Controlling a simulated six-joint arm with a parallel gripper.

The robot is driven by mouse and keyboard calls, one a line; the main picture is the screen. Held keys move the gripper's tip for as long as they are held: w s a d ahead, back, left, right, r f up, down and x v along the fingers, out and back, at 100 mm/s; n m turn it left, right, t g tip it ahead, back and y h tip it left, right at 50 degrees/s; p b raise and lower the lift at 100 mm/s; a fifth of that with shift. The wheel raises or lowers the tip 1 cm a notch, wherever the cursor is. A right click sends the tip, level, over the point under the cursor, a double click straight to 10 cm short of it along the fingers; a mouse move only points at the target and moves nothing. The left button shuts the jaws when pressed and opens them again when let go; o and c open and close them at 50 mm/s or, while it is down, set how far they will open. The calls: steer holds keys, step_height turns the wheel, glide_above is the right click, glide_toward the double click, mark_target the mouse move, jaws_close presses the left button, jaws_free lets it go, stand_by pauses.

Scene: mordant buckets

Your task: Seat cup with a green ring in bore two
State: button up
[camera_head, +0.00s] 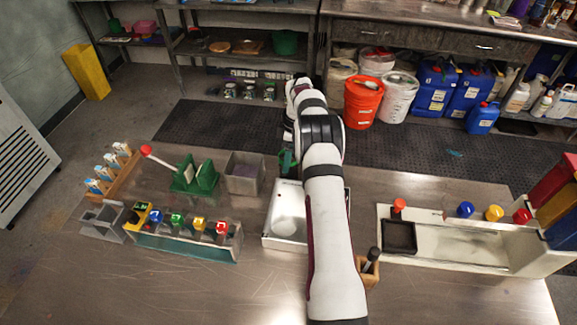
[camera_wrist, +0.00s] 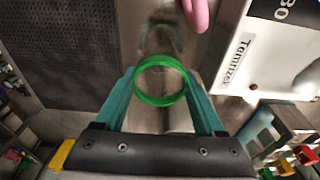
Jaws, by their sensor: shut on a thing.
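My gripper (camera_wrist: 160,82) is shut on a cup with a green ring (camera_wrist: 160,101). In the wrist view its teal fingers press on either side of the ring, and I look down into the cup's mouth. In the head view my gripper (camera_head: 287,160) is at the far end of my arm, above the back edge of the white box, and the cup is mostly hidden. A long low rack (camera_head: 185,246) stands at the left, with blue, green, yellow and red tags along its top. The tag numbers are too small to read surely, so I cannot tell which place is bore two.
The white box (camera_head: 285,226), partly behind my arm, also shows in the wrist view (camera_wrist: 262,75). A grey bin (camera_head: 245,178), a green stand (camera_head: 195,178) and a wooden rack (camera_head: 117,172) stand behind the long rack. A white tray (camera_head: 470,250) lies at right. The front left tabletop is bare.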

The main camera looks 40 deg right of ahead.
steer(key=c, duration=0.5)
step_height(320, 180, up, 9)
steer(key=s+a, duration=1.3)
steer(key=s, duration=0.3)
steer(key=f, duration=0.7)
steer(key=shift+s+f, duration=0.2)
steer(key=shift+s, duration=0.1)
